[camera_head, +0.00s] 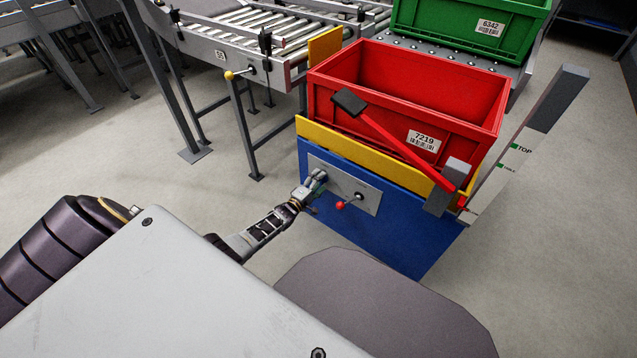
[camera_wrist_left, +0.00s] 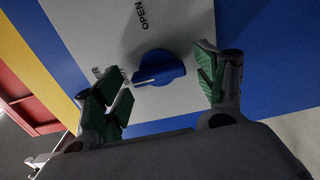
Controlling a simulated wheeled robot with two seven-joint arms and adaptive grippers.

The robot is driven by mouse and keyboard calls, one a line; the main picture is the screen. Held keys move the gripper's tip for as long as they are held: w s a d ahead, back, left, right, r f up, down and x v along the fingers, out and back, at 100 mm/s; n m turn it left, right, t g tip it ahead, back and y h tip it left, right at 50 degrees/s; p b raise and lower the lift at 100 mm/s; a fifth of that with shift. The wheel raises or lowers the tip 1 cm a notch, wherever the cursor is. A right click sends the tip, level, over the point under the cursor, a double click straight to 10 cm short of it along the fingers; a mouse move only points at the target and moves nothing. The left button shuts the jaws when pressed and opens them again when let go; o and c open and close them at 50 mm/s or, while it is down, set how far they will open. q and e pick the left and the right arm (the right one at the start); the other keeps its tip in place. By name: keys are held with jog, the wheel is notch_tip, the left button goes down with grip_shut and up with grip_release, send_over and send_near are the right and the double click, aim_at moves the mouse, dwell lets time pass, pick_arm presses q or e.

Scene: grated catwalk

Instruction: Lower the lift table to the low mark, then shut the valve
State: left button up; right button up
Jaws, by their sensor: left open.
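The lift table (camera_head: 385,230) has a blue body and a yellow top edge, and carries a red crate (camera_head: 335,105) marked 7219. A mark post (camera_head: 558,98) at its right shows a green TOP mark and a lower green mark. The valve (camera_wrist_left: 160,68) is a blue knob with a white line, on a grey panel (camera_wrist_left: 100,25). The line points left, away from the OPEN label above; another label is partly hidden by a finger. My left gripper (camera_head: 318,178) is at the panel, fingers (camera_wrist_left: 165,85) open either side of the knob. My right gripper is out of view.
A small lever with a red ball (camera_head: 340,204) sits right of my left gripper. A red bar with a black end (camera_head: 348,102) crosses the crate's front. A roller conveyor (camera_head: 240,45) and a green crate (camera_head: 480,28) stand behind. Floor at right is clear.

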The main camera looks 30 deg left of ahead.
pick_arm(q)
jog(key=shift+s, duration=0.2)
jog(key=s, duration=1.1)
jog(key=shift+s+a, duration=0.25)
jog(key=shift+a, duration=0.2)
dwell(0.4)
jog(key=shift+m, duration=0.3)
dwell(0.5)
